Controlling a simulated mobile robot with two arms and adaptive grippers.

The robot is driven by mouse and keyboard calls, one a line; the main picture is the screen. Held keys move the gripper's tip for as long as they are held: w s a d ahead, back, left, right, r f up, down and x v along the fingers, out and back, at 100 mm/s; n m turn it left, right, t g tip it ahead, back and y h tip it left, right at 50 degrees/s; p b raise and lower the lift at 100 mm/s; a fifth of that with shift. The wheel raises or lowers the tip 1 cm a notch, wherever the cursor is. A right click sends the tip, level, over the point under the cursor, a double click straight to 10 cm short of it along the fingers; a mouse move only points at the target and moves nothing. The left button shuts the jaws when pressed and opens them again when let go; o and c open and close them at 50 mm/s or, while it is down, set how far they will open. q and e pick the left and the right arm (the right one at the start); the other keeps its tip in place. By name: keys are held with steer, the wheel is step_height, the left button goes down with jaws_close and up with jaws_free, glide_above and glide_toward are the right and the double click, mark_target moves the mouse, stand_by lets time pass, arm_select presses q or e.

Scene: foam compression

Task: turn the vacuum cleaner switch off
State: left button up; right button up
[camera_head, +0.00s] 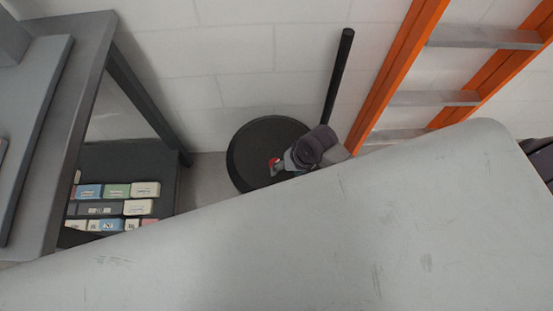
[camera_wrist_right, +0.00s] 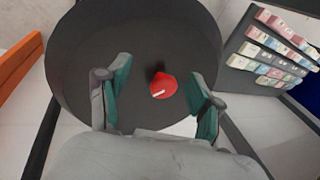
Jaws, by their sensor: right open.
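The vacuum cleaner (camera_head: 250,143) is a black round drum standing on the floor by the wall. Its dark top also fills the middle of the right wrist view (camera_wrist_right: 90,45). The red switch (camera_wrist_right: 163,88) with a white mark sits on that top, and shows small in the head view (camera_head: 273,161). My right gripper (camera_head: 283,166) is over the drum, close to the switch. In the right wrist view its green-padded fingers (camera_wrist_right: 160,82) are spread open, with the switch between them in the picture and nothing gripped. Contact with the switch cannot be told. My left gripper is not in view.
A large scuffed grey surface (camera_head: 330,240) fills the foreground and hides the drum's near side. A black pole (camera_head: 338,80) and an orange ladder (camera_head: 392,85) stand right of the drum. A dark shelf with several small boxes (camera_head: 117,190) is at left, beside a grey table (camera_head: 70,100).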

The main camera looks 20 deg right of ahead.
mark_target(277, 160)
steer(key=w+d+r+m+g, duration=0.35)
steer(key=w+r+m, duration=0.35)
steer(key=r+m, duration=0.25)
steer(key=shift+g+y, duration=0.25)
steer(key=shift+y, duration=0.15)
steer(key=x, duration=0.4)
steer(key=b+x, duration=0.1)
steer(key=x, duration=0.2)
steer(key=b+x, duration=0.1)
steer(key=x, duration=0.3)
steer(key=shift+w+a+f, duration=0.1)
steer(key=shift+a+f, duration=0.1)
steer(key=shift+a, duration=0.2)
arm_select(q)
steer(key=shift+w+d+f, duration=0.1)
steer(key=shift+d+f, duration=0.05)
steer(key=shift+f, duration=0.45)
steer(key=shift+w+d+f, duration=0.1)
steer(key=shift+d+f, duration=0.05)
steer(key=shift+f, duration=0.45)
arm_select(e)
steer(key=shift+a+f, duration=0.2)
steer(key=shift+f, duration=0.4)
steer(key=shift+c, duration=0.2)
steer(key=c, duration=1.1)
